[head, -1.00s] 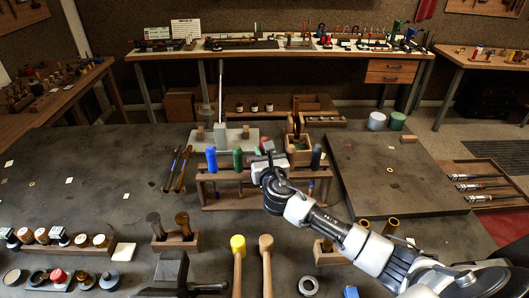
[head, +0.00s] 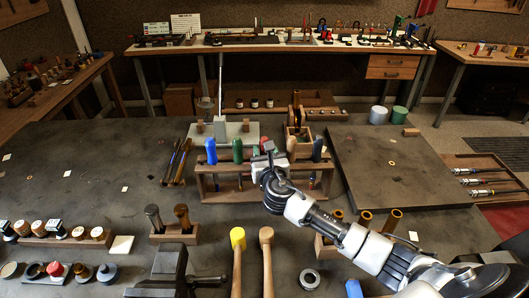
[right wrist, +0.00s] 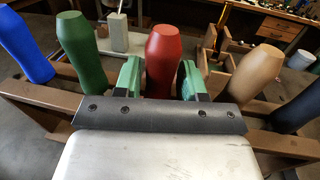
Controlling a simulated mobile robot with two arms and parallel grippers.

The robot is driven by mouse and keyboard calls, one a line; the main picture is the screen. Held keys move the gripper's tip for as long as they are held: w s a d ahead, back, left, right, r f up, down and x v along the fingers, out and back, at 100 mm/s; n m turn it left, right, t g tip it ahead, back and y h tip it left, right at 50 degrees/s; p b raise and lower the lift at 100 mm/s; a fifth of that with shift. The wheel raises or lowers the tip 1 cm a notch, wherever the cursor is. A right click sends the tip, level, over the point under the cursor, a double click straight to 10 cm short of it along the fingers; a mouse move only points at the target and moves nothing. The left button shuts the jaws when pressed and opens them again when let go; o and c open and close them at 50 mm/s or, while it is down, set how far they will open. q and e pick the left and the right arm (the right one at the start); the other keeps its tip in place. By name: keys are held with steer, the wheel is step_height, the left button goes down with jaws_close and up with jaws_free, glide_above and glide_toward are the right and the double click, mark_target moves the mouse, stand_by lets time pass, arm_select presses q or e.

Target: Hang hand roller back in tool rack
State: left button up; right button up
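The tool rack (head: 226,196) is a wooden frame on the middle of the bench with several upright coloured handles. The hand roller appears to be the red-handled tool (right wrist: 164,50), standing upright among the handles in the right wrist view. My right gripper (right wrist: 161,78) is at the rack, with its green fingers close on both sides of the red handle, seemingly shut on it. The handle's lower end and the tool's working end are hidden by the gripper. In the head view my right gripper (head: 269,158) covers the red handle. My left gripper is not in view.
Blue (right wrist: 24,45) and green (right wrist: 77,48) handles stand left of the red one, tan (right wrist: 242,75) and dark (right wrist: 300,100) handles right. Yellow (head: 237,240) and wooden (head: 266,240) mallets lie in front. A dark slab (head: 390,165) lies right of the rack.

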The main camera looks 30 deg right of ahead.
steer(key=shift+o, duration=1.4)
steer(key=shift+f, duration=0.1)
steer(key=shift+s, duration=0.1)
steer(key=b+v, duration=0.1)
steer(key=v, duration=0.9)
steer(key=shift+s+b, duration=0.3)
steer(key=shift+b, duration=0.05)
